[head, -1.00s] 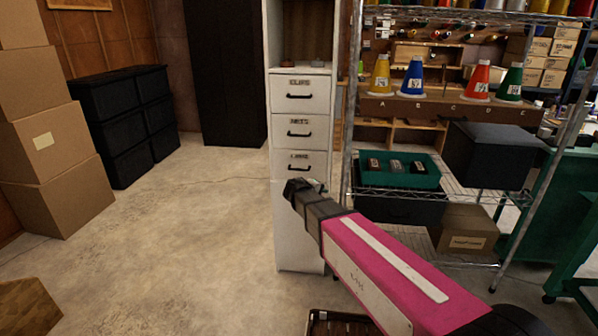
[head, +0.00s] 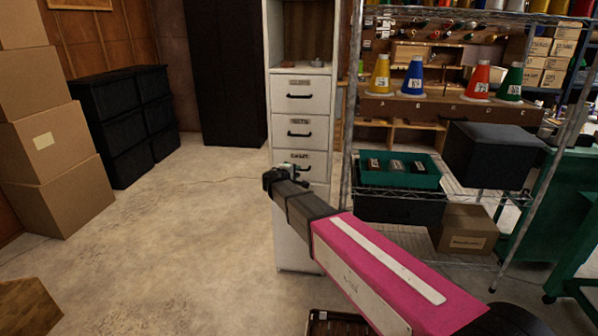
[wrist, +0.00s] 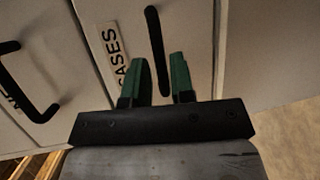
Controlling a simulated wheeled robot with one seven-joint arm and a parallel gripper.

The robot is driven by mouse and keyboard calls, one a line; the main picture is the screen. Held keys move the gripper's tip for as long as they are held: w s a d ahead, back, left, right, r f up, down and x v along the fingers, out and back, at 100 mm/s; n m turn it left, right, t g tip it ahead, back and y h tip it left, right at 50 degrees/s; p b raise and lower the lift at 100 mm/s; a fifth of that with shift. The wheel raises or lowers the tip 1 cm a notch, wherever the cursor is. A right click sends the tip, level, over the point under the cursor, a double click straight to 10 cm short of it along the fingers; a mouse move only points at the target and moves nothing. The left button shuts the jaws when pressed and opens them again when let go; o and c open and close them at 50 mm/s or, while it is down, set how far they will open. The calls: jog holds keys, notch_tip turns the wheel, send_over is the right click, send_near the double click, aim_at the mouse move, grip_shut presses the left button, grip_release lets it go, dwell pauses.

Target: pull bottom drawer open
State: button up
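The bottom drawer (head: 318,163) is the lowest of three in a white cabinet and looks shut. Its black handle (wrist: 156,45) and "CASES" label (wrist: 117,55) show in the wrist view. My gripper (wrist: 162,60) has its two green fingers apart, with the lower part of the handle appearing between them in the picture. I cannot tell whether they touch it. In the head view my gripper (head: 278,176) is in front of the bottom drawer's left side and hides part of it.
Two more drawers, the middle one (head: 318,130) and the top one (head: 318,92), sit above, both shut. A wire shelf (head: 350,190) with a green tray (head: 430,170) stands close on the right. Open concrete floor (head: 190,220) lies to the left.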

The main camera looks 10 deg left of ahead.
jog(key=shift+x, duration=1.5)
grip_shut()
jog(key=shift+s, duration=0.15)
jog(key=s, duration=2.3)
jog(key=shift+s, duration=0.25)
